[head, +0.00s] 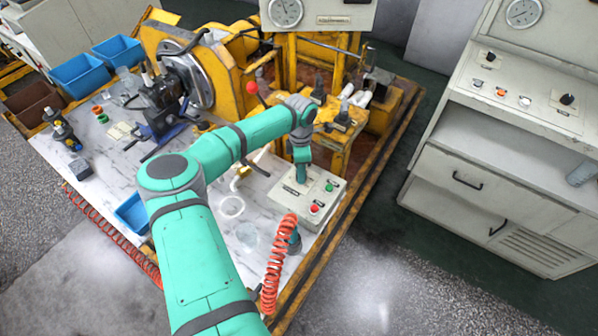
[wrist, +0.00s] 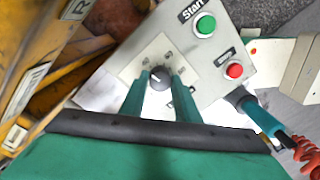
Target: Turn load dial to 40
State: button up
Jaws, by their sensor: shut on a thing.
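The load dial (wrist: 158,77) is a dark round knob with a light pointer mark, on a pale plate of the grey control box (wrist: 213,72). In the wrist view my gripper (wrist: 160,82) has its two teal fingers on either side of the dial, shut on it. The scale marks around the dial are too small to read. In the head view the control box (head: 288,204) sits on the marble-topped bench, and my gripper (head: 301,178) reaches down onto its upper left part. The dial is hidden there by my gripper.
A green start button (wrist: 205,26) and a red button (wrist: 234,71) stand on the same box, right of the dial. A coiled orange hose (head: 279,262) hangs in front of the box. Yellow machinery (head: 229,70) stands behind. A grey cabinet (head: 485,195) is at right.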

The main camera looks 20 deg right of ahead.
jog(key=shift+s+d+m, duration=0.1)
jog(key=shift+m, duration=0.5)
jog(key=o, duration=1)
jog(key=shift+o, duration=0.2)
jog(key=shift+r, duration=0.3)
notch_tip(320, 180, up, 10)
jog(key=shift+w, duration=0.35)
